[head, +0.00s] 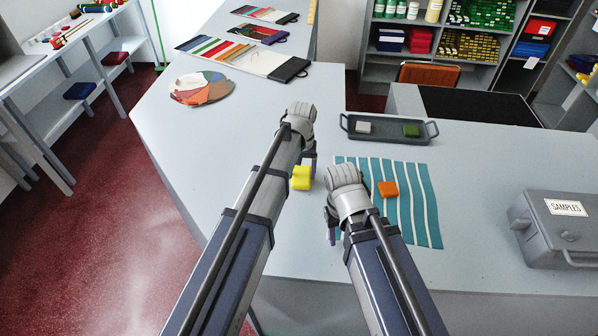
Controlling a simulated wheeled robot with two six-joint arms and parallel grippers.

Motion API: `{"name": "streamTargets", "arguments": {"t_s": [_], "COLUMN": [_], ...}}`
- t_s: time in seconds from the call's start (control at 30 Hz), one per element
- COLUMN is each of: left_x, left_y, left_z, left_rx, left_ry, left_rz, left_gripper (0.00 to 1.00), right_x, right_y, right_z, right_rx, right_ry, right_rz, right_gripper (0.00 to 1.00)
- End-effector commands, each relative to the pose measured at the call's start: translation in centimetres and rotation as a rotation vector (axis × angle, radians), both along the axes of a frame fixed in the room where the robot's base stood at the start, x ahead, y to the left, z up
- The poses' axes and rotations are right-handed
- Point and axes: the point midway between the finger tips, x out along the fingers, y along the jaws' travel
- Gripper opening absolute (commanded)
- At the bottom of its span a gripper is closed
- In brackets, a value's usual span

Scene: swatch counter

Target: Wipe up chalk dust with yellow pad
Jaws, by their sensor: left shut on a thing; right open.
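A yellow pad (301,178) is held by my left gripper (306,165) over or on the grey counter, just left of a teal mat with pale stripes (420,215). My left gripper is shut on the pad; its wrist hides part of the fingers. I cannot tell whether the pad touches the counter. My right gripper (333,228) is open at the mat's left edge, its fingers mostly hidden by its own wrist. An orange block (388,189) lies on the mat. I cannot make out chalk dust for certain; the pale stripes may be part of the mat.
A dark tray (385,137) behind the mat holds a whitish block (363,127) and a green block (411,131). A grey samples case (560,225) stands at the right. A round colour palette (202,88) and swatch cards (240,57) lie at the back left. The counter between mat and case is clear.

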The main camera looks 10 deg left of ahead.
Motion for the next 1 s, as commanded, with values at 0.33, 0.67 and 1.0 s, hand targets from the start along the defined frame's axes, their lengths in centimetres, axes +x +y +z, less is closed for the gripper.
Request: {"name": "streamTargets", "arguments": {"t_s": [0.33, 0.67, 1.0], "left_x": [0.0, 0.4, 2.2], "left_y": [-2.9, -3.4, -3.2], "left_z": [-0.2, -0.1, 0.0], "left_rx": [-0.001, -0.002, 0.000], "left_ry": [0.000, 0.000, -0.001], "left_rz": [-0.002, -0.001, 0.000], "left_gripper": [0.29, 0.29, 0.29], "right_x": [0.0, 0.0, 0.0], "right_y": [0.0, 0.0, 0.0], "right_z": [-0.2, -0.2, 0.0], "right_rx": [0.000, 0.000, 0.000], "right_ry": [0.000, 0.000, 0.000], "right_rz": [0.000, 0.000, 0.000], "right_gripper": [0.50, 0.50, 0.50]}}
